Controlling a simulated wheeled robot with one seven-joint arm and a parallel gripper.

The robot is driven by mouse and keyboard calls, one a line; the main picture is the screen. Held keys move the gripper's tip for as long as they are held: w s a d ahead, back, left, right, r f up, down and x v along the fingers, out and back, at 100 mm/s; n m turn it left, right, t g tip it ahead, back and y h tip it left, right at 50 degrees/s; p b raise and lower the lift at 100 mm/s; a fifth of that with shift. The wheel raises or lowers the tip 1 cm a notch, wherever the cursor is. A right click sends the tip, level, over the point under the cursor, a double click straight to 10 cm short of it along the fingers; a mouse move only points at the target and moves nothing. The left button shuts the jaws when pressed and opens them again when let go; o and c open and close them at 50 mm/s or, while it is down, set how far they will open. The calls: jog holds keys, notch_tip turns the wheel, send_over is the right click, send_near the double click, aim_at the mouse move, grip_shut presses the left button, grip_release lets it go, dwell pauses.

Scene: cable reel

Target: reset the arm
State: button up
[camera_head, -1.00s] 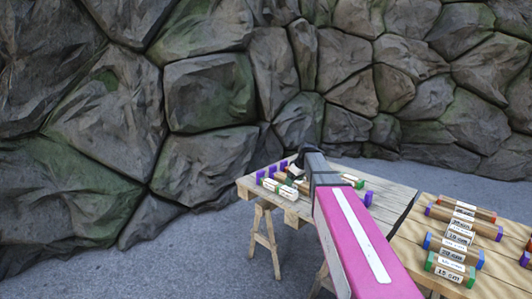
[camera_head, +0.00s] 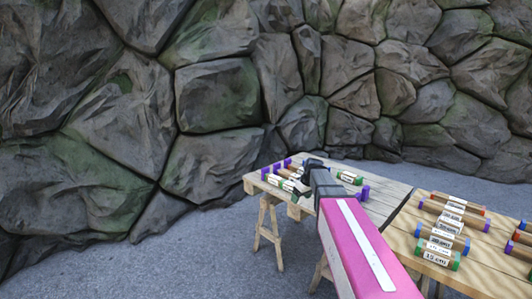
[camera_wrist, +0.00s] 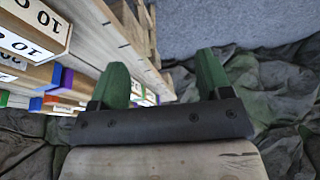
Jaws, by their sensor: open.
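My arm, pink with a white stripe, reaches forward over the left wooden table (camera_head: 387,205) in the head view. Its dark end is over that table, and the fingertips are hard to make out there. In the wrist view my gripper (camera_wrist: 162,78) shows two green fingers standing wide apart with nothing between them. Labelled wooden blocks with coloured ends (camera_wrist: 35,28) lie to the left of the fingers in that view, apart from them.
Several labelled wooden pieces with coloured ends (camera_head: 445,240) lie in a row on the right wooden table (camera_head: 485,262). More small pieces (camera_head: 276,181) lie on the left table. A rock wall (camera_head: 218,95) stands behind, with open grey ground (camera_head: 190,255) at left.

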jog(key=s+d+f+m+g+h, duration=0.1)
jog(key=s+f, duration=0.3)
jog(key=s, duration=0.4)
jog(key=s+d+f+m+g, duration=0.1)
jog(key=s+f+m, duration=0.3)
jog(key=s, duration=0.4)
jog(key=s+d+f+m+h, duration=0.1)
jog(key=s+f+m, duration=0.1)
jog(key=s+f, duration=0.4)
jog(key=s, duration=0.3)
jog(key=shift+g+h, duration=0.3)
jog(key=shift+g, duration=0.1)
